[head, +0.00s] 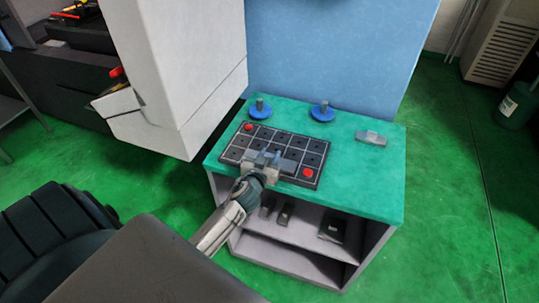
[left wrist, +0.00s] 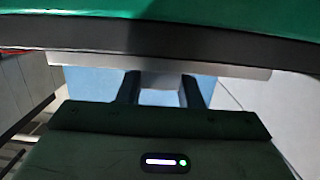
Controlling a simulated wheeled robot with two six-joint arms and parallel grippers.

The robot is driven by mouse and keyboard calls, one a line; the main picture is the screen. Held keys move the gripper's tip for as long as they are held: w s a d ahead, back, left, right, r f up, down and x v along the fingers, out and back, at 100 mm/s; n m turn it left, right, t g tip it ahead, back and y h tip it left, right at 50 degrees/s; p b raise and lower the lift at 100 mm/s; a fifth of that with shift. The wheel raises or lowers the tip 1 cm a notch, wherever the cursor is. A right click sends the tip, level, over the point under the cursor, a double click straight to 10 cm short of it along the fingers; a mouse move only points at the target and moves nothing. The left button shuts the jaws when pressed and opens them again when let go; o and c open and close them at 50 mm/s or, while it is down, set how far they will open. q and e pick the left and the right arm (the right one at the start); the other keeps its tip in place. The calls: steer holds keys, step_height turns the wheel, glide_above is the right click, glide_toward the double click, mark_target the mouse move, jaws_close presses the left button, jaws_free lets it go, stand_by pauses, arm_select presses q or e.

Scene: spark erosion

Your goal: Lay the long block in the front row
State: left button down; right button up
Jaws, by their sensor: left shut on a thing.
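The black gridded tray (head: 313,146) lies on the green top of a small cabinet, with a red dot at its far left corner and another at its near right corner. My left gripper (head: 265,163) is over the near row of the tray, shut on a long grey block (head: 287,165). In the left wrist view the long block (left wrist: 232,70) runs crosswise at the fingertips (left wrist: 160,90) and sticks out on both sides. The dark tray edge (left wrist: 160,38) is close beyond it. Whether the block touches the tray is unclear. My right gripper is out of view.
Two blue discs with grey pegs, one on the left (head: 260,109) and one on the right (head: 322,112), stand behind the tray. A grey block (head: 371,137) lies on the green top (head: 370,185) to the right. A white machine housing (head: 185,75) rises at the left.

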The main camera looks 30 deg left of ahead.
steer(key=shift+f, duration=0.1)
arm_select(q)
steer(key=c, duration=1)
jaws_free()
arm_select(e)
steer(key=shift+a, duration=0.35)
arm_select(q)
steer(key=shift+r, duration=0.15)
steer(key=b+v, duration=0.3)
steer(key=v, duration=0.9)
steer(key=shift+d+b, duration=0.1)
steer(key=shift+b, duration=0.3)
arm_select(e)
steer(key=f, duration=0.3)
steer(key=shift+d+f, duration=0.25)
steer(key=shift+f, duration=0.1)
